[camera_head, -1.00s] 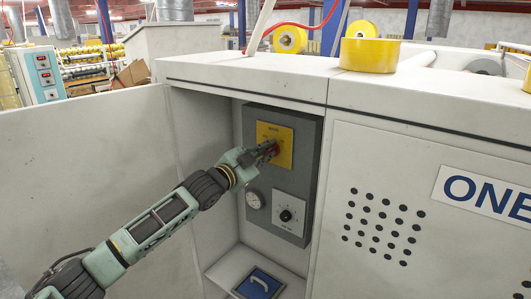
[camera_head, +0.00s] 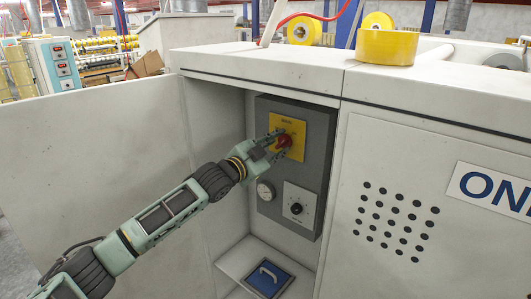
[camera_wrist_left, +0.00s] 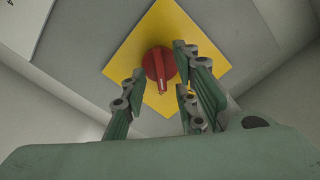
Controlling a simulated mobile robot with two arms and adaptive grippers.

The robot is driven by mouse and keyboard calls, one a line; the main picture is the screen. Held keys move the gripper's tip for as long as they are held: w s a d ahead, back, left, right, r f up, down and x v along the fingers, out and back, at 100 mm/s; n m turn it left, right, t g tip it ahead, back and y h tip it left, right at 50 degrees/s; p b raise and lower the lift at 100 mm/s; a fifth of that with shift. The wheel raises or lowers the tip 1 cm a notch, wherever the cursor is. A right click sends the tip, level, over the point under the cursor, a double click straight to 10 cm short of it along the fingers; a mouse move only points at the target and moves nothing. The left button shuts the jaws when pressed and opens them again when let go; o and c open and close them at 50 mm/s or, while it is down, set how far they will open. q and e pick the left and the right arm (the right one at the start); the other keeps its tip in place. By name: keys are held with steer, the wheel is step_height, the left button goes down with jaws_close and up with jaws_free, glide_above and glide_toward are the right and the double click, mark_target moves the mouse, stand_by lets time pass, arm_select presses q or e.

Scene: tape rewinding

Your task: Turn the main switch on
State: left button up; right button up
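The main switch is a red rotary knob (camera_head: 284,142) on a yellow plate (camera_head: 297,128), mounted on a grey panel (camera_head: 319,150) inside a recess of the white machine. In the left wrist view the red knob (camera_wrist_left: 158,66) has its narrow handle pointing down the picture. My left gripper (camera_head: 273,145) is right in front of the knob, just to its left in the head view. In the left wrist view its fingers (camera_wrist_left: 166,72) are spread apart with the knob showing between them. I cannot tell whether they touch it. My right gripper is not in view.
Below the switch are a round gauge (camera_head: 265,190) and a dial on a white plate (camera_head: 298,204). A blue plate (camera_head: 267,279) lies on the recess floor. An open white door (camera_head: 90,165) stands left. A yellow tape roll (camera_head: 387,47) sits on the machine top.

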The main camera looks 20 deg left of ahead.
arm_select(q)
steer(key=v, duration=1.1)
steer(key=shift+s, duration=0.2)
